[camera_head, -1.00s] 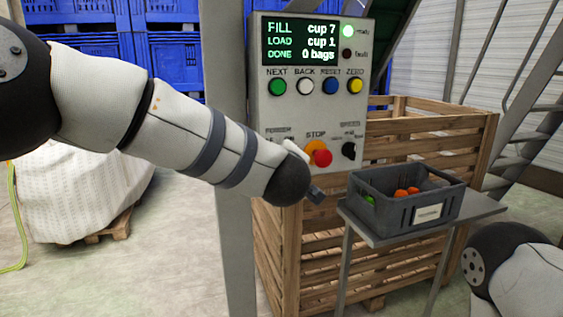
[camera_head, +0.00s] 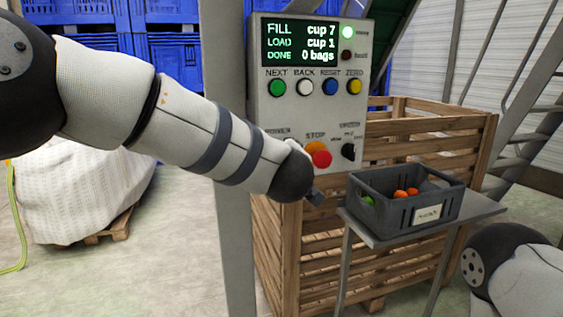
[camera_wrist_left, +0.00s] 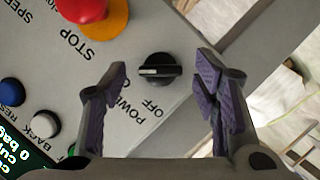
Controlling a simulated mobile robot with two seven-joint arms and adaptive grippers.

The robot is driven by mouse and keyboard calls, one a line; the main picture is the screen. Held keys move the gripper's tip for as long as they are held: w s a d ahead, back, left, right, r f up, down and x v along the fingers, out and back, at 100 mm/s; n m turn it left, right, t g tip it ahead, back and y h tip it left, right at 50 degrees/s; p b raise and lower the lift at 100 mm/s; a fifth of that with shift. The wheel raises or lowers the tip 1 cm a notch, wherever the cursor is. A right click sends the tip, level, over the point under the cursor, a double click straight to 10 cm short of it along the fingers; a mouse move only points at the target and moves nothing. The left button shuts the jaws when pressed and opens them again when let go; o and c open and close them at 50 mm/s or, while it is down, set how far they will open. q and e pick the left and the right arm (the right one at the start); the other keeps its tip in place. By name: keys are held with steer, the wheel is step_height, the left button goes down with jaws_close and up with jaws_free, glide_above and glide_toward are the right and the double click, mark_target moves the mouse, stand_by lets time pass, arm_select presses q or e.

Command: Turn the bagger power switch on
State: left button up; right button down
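The bagger control panel (camera_head: 310,110) stands upright in the middle of the head view, its display lit. The power switch, a black rotary knob (camera_wrist_left: 158,71), shows in the left wrist view beside the lettering POWER and OFF. Its white mark points left in that picture. In the head view my left arm hides the knob. My left gripper (camera_wrist_left: 162,78) is open, with its purple-padded fingers apart on either side of the knob. I see no clear contact. My right gripper is out of view; only part of my right arm shows at the lower right.
A red stop button (camera_head: 321,159) on an orange base and a black speed knob (camera_head: 348,151) sit near the switch. Colored buttons are above. A grey crate (camera_head: 385,215) stands on a small table at right, before a slatted wooden bin (camera_head: 420,134).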

arm_select(q)
steer(key=v, duration=1.2)
